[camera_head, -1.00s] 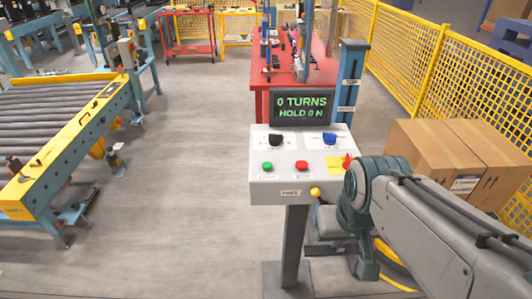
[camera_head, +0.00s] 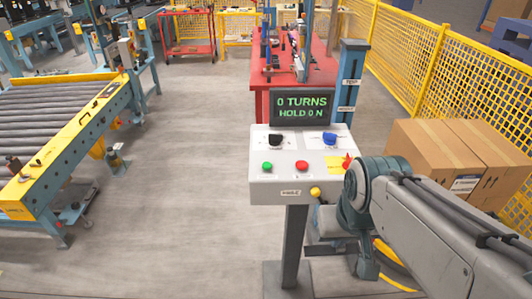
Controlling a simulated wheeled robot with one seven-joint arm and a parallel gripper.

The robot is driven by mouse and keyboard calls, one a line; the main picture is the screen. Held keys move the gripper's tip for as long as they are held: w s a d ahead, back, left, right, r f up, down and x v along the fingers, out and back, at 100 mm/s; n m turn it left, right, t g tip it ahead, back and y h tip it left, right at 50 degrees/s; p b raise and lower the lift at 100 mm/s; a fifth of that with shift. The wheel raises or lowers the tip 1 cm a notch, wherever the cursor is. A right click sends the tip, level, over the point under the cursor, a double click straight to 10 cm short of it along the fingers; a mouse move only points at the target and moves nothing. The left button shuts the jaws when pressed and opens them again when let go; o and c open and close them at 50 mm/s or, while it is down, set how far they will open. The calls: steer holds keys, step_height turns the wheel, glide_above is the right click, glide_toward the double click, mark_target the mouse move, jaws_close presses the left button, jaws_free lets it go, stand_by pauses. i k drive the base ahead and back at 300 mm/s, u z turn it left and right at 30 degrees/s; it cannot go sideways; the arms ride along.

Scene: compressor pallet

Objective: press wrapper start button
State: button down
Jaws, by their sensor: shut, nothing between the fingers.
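A pale grey control console (camera_head: 259,192) stands on a grey post (camera_head: 294,245) in the middle of the view. Its sloped top bears a green button (camera_head: 267,167) at the left and a red button (camera_head: 302,166) beside it. A black knob (camera_head: 275,140) and a blue knob (camera_head: 329,139) sit above them. A red stop button (camera_head: 347,160) is on a yellow patch at the right. A yellow button (camera_head: 315,192) is on the front face. The screen (camera_head: 302,108) reads "0 TURNS". My arm comes in from the lower right and bends beside the console; I cannot make out my gripper.
Cardboard boxes (camera_head: 432,150) and a yellow mesh fence (camera_head: 440,75) stand at the right. A red workbench (camera_head: 325,80) and a blue post (camera_head: 350,95) are behind the console. A roller conveyor (camera_head: 60,105) is at the left. The floor between is clear.

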mark_target(267, 165)
steer(key=u, duration=0.05)
steer(key=k, duration=0.5)
steer(key=u, duration=1.8)
steer(key=i, duration=1.25)
steer(key=z, duration=2.45)
